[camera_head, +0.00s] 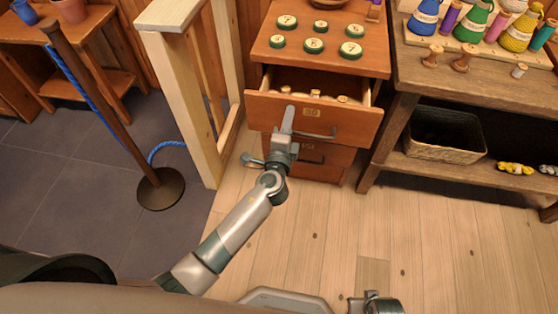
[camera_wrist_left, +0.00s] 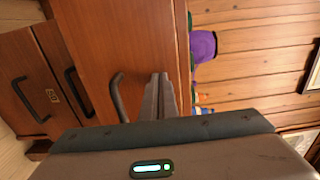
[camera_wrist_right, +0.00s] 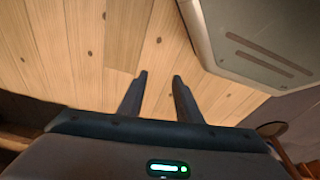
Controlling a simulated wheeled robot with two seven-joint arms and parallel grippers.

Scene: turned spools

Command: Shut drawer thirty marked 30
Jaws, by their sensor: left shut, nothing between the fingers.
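Drawer thirty (camera_head: 350,120), wooden with a yellow 30 label (camera_head: 310,112) and a dark bar handle (camera_head: 315,135), stands pulled out from the cabinet. Pale spools (camera_head: 312,95) lie inside it. My left gripper (camera_head: 290,110) is shut and empty in front of the drawer's face, just left of the label. In the left wrist view its fingers (camera_wrist_left: 161,80) are together over the wooden front, beside a dark handle (camera_wrist_left: 118,97); I cannot tell whether they touch. My right gripper (camera_wrist_right: 160,78) is open and empty above the floor.
Another labelled drawer (camera_head: 325,153) sits below, closed. Round green-rimmed tokens (camera_head: 313,45) lie on the cabinet top. A workbench (camera_head: 480,80) with yarn cones stands right, a wooden frame (camera_head: 185,90) and a rope post (camera_head: 115,115) left. The plank floor (camera_head: 300,235) in front is clear.

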